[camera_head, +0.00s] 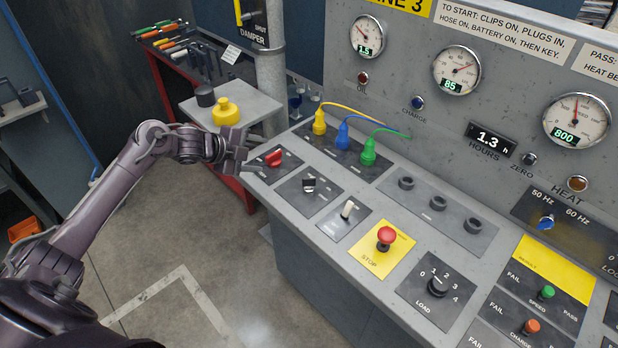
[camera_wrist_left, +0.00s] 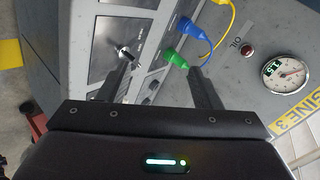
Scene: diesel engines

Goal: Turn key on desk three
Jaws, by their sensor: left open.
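The grey control desk (camera_head: 300,235) stands under a panel marked as engine 3. A small dark switch with a pale edge, which looks like the key (camera_head: 309,184), sits on a dark plate between a red switch (camera_head: 274,158) and a white lever (camera_head: 347,209). In the left wrist view a similar dark switch (camera_wrist_left: 124,53) shows just beyond the left-hand finger. My left gripper (camera_head: 240,150) is open and empty at the desk's left end, beside the red switch and apart from the key. My right gripper is out of view.
Yellow (camera_head: 319,122), blue (camera_head: 342,136) and green (camera_head: 368,152) plugs with cables stand behind the switches. A red stop button (camera_head: 387,237) and a load knob (camera_head: 438,286) lie to the right. A small table with a yellow container (camera_head: 226,112) stands behind my gripper.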

